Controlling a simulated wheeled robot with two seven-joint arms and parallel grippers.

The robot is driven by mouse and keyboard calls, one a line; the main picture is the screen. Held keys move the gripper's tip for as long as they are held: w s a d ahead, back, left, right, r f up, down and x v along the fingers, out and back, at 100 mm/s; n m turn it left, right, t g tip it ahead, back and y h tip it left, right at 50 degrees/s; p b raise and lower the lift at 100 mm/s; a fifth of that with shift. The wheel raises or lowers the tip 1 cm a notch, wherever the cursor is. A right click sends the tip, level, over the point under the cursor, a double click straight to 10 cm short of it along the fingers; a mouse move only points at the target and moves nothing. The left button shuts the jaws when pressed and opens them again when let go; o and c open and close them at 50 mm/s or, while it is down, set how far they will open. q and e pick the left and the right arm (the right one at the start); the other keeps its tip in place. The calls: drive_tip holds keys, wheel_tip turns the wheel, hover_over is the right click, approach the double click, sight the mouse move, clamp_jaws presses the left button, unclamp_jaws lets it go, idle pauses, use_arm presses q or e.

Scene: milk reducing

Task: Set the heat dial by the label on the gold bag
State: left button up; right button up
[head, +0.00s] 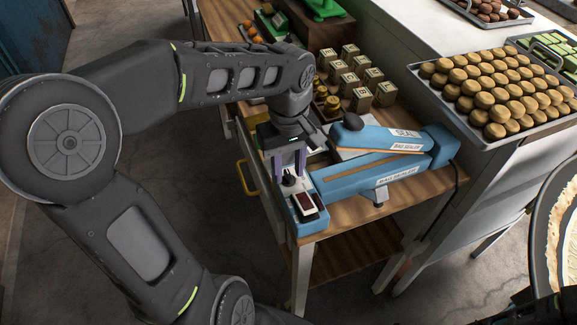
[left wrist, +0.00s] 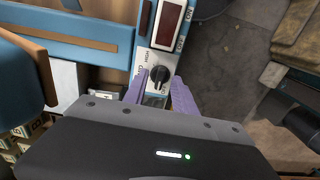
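The blue bag sealer (head: 345,176) lies on the wooden table, with its sealing arm (head: 380,136) raised a little. Its black heat dial (head: 289,181) is on the control panel at the near left end, next to a dark red display (head: 307,203). In the left wrist view the dial (left wrist: 159,74) sits on a white plate marked HIGH; its exact setting is too small to tell. My left gripper (head: 289,166) is open, its purple fingers on either side of the dial; contact is unclear. I cannot pick out a gold bag with a readable label.
Several small labelled cream packs (head: 361,99) stand behind the sealer. A tray of round brown pieces (head: 497,92) is on the metal counter at right. A yellow handle (head: 245,180) projects from the table's left side. A round pan (head: 545,235) is at the right edge.

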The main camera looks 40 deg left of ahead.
use_arm(q)
drive_tip(key=shift+f, duration=0.15)
drive_tip(key=shift+c, duration=0.4)
clamp_jaws()
